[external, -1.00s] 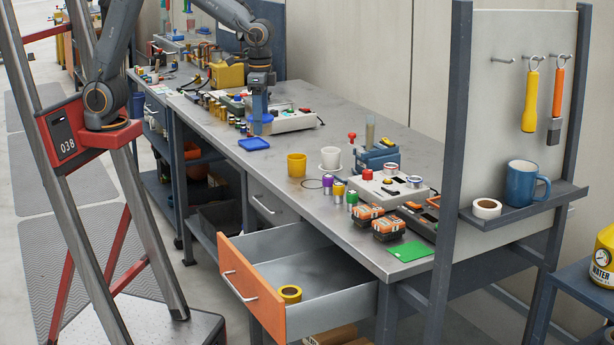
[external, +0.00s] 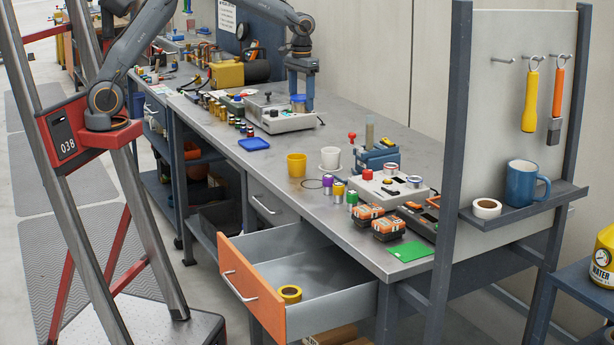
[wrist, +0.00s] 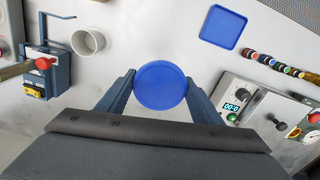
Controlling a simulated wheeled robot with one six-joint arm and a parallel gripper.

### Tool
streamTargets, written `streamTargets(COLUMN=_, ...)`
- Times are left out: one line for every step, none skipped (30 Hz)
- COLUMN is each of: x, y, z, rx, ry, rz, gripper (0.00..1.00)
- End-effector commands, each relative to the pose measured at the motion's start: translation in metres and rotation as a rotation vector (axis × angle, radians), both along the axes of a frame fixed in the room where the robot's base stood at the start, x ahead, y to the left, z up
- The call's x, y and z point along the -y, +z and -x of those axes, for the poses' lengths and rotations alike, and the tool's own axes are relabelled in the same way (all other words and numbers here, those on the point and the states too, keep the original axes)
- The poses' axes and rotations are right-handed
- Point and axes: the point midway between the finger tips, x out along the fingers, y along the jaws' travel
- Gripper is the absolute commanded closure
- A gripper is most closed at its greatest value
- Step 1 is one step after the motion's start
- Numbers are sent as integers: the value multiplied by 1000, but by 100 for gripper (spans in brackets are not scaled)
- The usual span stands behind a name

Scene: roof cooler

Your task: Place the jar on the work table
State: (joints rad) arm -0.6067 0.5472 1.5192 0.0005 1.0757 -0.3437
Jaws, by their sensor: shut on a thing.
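The jar, seen from above in the wrist view as a round blue lid (wrist: 160,86), is between the two fingers of my gripper (wrist: 160,90). The fingers are shut on its sides. In the external view the jar (external: 298,104) hangs upright in my gripper (external: 300,102), near the back of the grey work table (external: 415,150), beside a control box. The jar's body is mostly hidden by the fingers and lid. I cannot tell how high its base is above the table top.
A control box (external: 278,118) stands close to the jar. A blue tray (external: 254,144), a yellow cup (external: 296,165) and a white cup (external: 330,158) stand nearer the front. In the wrist view, bare table shows around the jar. An orange-fronted drawer (external: 252,285) is open.

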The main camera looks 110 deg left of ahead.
Motion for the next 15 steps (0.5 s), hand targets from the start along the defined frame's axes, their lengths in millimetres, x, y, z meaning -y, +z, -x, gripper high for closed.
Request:
streamTargets(x=1, y=-8, z=0, rx=-1, ry=-2, rz=2, gripper=68)
streamTargets(x=1, y=-12, z=0, rx=-1, ry=-2, rz=1, gripper=68)
streamTargets(x=2, y=-18, z=0, rx=-3, ry=-3, rz=2, gripper=68)
streamTargets(x=2, y=-23, z=0, rx=-2, ry=-3, rz=1, gripper=68)
streamTargets(x=1, y=-26, z=-1, rx=-1, ry=-3, rz=1, gripper=68)
streamTargets(x=2, y=-30, z=-1, rx=-1, ry=-3, rz=1, gripper=68)
streamTargets(x=2, y=-33, z=0, rx=-1, ry=-3, rz=1, gripper=68)
streamTargets(x=2, y=-37, z=0, rx=-1, ry=-3, rz=1, gripper=68)
streamTargets(x=2, y=-42, z=0, rx=-2, ry=-4, rz=1, gripper=68)
streamTargets(x=2, y=-47, z=0, rx=-3, ry=-4, rz=2, gripper=68)
streamTargets(x=2, y=-52, z=0, rx=-3, ry=-4, rz=3, gripper=68)
streamTargets(x=2, y=-59, z=0, rx=-3, ry=-4, rz=2, gripper=68)
streamTargets(x=2, y=-65, z=1, rx=-3, ry=-4, rz=3, gripper=68)
streamTargets(x=2, y=-70, z=0, rx=-3, ry=-4, rz=2, gripper=68)
streamTargets(x=2, y=-77, z=0, rx=-3, ry=-4, rz=2, gripper=68)
